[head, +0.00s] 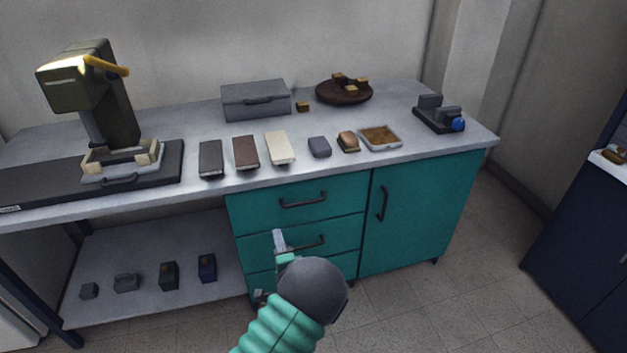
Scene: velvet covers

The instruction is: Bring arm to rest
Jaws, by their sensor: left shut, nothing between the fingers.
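My left gripper (279,241) shows at the lower middle of the head view, at the end of my green and dark grey arm. It is shut and empty. In the picture it overlaps the teal drawer fronts (295,199) below the workbench top, lower than the bench edge. How far it is from the drawers is hard to tell. My right gripper is not in view.
The grey benchtop (215,196) holds a press (100,105), a grey box (256,100), several small blocks, a tray (380,137) and a round brown board (344,92). Drawer handles (303,200) stick out. Small items sit on the lower shelf (130,303). Tiled floor lies clear at right.

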